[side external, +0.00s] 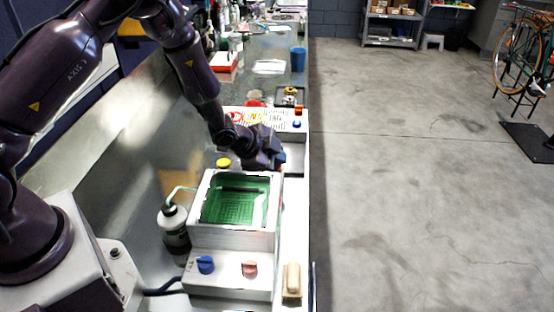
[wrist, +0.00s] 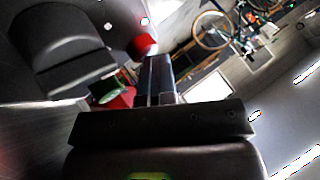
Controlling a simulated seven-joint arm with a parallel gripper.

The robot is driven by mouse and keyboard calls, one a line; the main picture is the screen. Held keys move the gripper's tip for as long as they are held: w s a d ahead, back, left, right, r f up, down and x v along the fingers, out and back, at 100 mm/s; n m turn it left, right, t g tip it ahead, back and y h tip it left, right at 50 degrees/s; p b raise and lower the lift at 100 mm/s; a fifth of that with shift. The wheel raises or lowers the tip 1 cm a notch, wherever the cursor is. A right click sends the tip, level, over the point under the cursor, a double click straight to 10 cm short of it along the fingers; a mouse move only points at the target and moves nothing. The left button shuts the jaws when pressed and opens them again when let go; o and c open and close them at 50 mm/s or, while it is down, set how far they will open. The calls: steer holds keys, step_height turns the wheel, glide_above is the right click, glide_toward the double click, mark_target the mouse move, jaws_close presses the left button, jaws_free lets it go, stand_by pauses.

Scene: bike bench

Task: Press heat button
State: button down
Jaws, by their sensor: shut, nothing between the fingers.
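No label readable as "heat" shows, so I cannot tell which control is the heat button. In the wrist view my gripper's fingers (wrist: 155,78) are together and empty, near a red rounded thing (wrist: 143,44).
The white tray (side external: 235,226) with green contents stands on the front box. A bottle with a bent spout (side external: 174,228) is left of it. A tan-topped block (side external: 292,280) lies at the bench's right edge. A blue cup (side external: 298,58) stands farther back. Open floor is to the right.

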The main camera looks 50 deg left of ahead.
mark_target(276, 166)
steer(key=shift+s+f, duration=0.15)
steer(key=shift+s, duration=0.1)
steer(key=shift+s+r, duration=0.15)
steer(key=shift+r, duration=0.05)
steer(key=shift+w+r, duration=0.2)
steer(key=shift+r, duration=3.05)
